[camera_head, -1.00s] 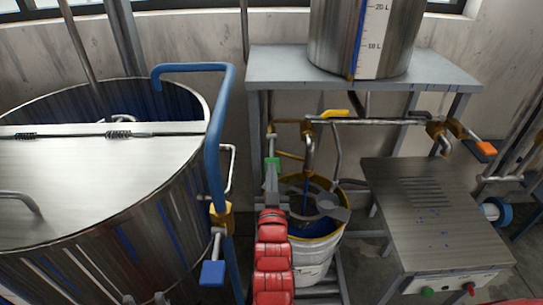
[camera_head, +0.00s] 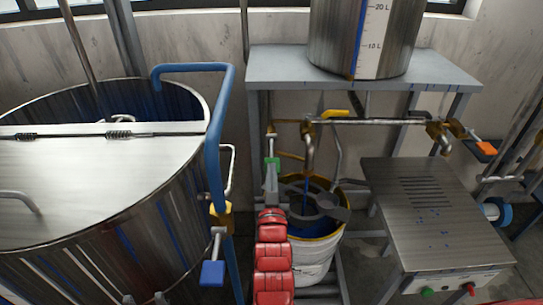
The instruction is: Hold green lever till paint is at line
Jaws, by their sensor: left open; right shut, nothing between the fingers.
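The green lever (camera_head: 272,162) hangs from the pipework left of the spout (camera_head: 309,155). A thin blue stream appears below the spout, over the white paint pail (camera_head: 312,262) with its yellow rim. The line and the paint level in the pail are hidden. My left gripper (camera_head: 271,182), on the red arm, is open right below the green lever; I cannot tell whether it touches it. Grey parts cover much of the pail mouth, and I cannot tell what they belong to. My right gripper is out of view.
A steel tank (camera_head: 366,35) with a blue-filled litre gauge stands on a grey stand (camera_head: 278,68). A large lidded vat (camera_head: 110,235) with a blue tube rail (camera_head: 214,150) and blue lever (camera_head: 212,273) is on the left. A metal bench (camera_head: 440,225) with buttons is on the right.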

